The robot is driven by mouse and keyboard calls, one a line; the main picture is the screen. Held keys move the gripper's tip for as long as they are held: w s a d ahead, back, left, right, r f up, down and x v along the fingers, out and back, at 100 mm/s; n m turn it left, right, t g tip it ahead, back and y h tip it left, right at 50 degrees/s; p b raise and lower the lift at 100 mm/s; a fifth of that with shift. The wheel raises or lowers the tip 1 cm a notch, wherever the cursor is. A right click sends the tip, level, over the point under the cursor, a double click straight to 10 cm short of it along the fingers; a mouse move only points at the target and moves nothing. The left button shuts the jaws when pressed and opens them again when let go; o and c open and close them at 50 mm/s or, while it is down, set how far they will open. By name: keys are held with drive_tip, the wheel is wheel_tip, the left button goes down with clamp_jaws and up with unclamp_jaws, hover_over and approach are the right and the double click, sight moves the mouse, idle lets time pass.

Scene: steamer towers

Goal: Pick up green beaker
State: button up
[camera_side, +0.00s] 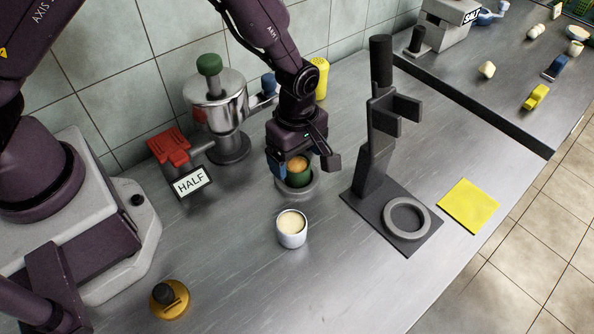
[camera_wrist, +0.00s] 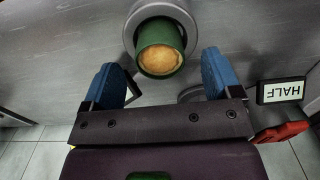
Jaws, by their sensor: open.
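The green beaker (camera_side: 298,176) stands upright in a round grey holder (camera_side: 312,187) under my gripper. It has tan-orange contents. In the wrist view the beaker (camera_wrist: 176,40) shows just ahead of the fingers, in the grey holder (camera_wrist: 187,14). My gripper (camera_side: 302,161) is open, with its fingers around or just above the beaker; the side view does not settle which. In the wrist view the blue fingertips of my gripper (camera_wrist: 160,78) are apart, with nothing between them, and the beaker lies beyond their tips.
A white cup (camera_side: 292,231) with pale contents stands in front. A HALF sign (camera_side: 193,182), red clip (camera_side: 170,148) and metal machine (camera_side: 222,105) stand left. A dark stand (camera_side: 376,170) with a ring is right, beside a yellow square (camera_side: 468,206). A yellow-black knob (camera_side: 170,299) is front left.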

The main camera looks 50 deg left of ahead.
sight(297, 163)
drive_tip(key=shift+f, duration=1.5)
drive_tip(key=c, duration=1.2)
drive_tip(key=shift+r, duration=0.1)
drive_tip(key=shift+r, duration=0.4)
wheel_tip(297, 163, up, 3)
drive_tip(key=shift+f, duration=0.15)
drive_tip(key=s+a+r, duration=0.2)
drive_tip(key=s+r, duration=0.2)
drive_tip(key=s, duration=0.2)
drive_tip(key=s+a+r, duration=0.2)
drive_tip(key=s+r, duration=0.3)
drive_tip(key=s, duration=0.2)
drive_tip(key=shift+s+a+r, duration=0.15)
drive_tip(key=shift+a+r, duration=0.05)
drive_tip(key=shift+a, duration=0.05)
